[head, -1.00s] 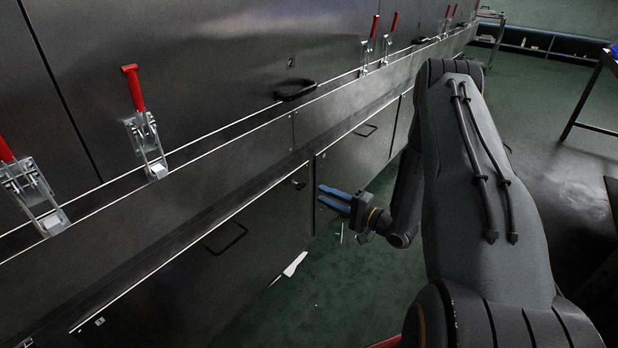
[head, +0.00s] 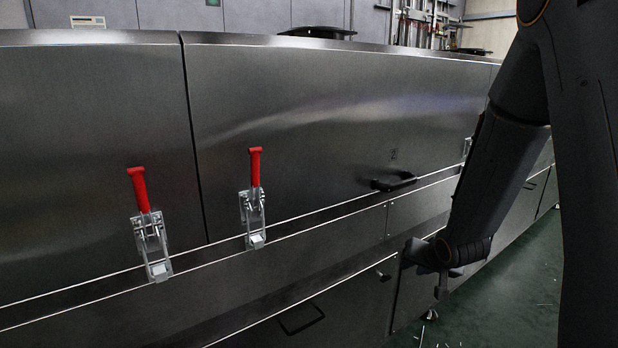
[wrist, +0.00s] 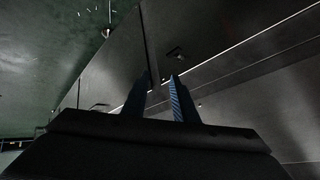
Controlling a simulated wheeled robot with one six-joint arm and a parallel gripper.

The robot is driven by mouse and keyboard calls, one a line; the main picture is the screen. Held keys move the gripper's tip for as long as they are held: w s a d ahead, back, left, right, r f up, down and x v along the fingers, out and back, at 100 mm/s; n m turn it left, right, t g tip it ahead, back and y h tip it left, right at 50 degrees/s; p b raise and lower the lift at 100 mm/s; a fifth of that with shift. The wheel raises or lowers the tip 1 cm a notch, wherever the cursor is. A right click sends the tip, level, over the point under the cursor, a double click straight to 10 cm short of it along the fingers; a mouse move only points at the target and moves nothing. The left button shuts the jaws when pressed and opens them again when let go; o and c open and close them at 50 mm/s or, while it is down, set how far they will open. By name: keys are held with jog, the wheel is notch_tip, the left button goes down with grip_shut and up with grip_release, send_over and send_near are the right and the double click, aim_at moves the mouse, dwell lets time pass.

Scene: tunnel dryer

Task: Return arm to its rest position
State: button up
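My gripper (head: 425,258) hangs at the right in the head view, beside the lower metal panels of the dryer (head: 290,120). It appears dark there and its fingers are hard to make out. In the wrist view my gripper (wrist: 159,88) shows two bluish fingers with a gap between them and nothing held. The dryer's front and a dark handle (wrist: 174,52) lie beyond the fingers in that view. My arm comes down from the upper right of the head view and covers part of the dryer's far end.
Two red-handled toggle latches, a left one (head: 140,190) and a right one (head: 254,168), stand upright on the dryer's front. A black handle (head: 393,184) juts out right of them. A lower door has a handle (head: 302,320). Green floor (head: 520,300) is open at lower right.

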jog(key=s+a+r+n+g, duration=0.2)
jog(key=s+a+r+g, duration=0.15)
jog(key=s, duration=0.75)
jog(key=s+a+r+n+g, duration=0.2)
jog(key=s+a, duration=0.3)
jog(key=s, duration=0.6)
jog(key=s+a+r+n+g, duration=0.3)
jog(key=s+a+r+n, duration=0.1)
jog(key=s+a+r, duration=0.65)
jog(key=s+d+r+m+p, duration=0.1)
jog(key=d+r+m+p, duration=0.2)
jog(key=d+r+p, duration=0.7)
jog(key=p, duration=1.1)
jog(key=shift+s+m, duration=0.15)
jog(key=shift+m, duration=0.25)
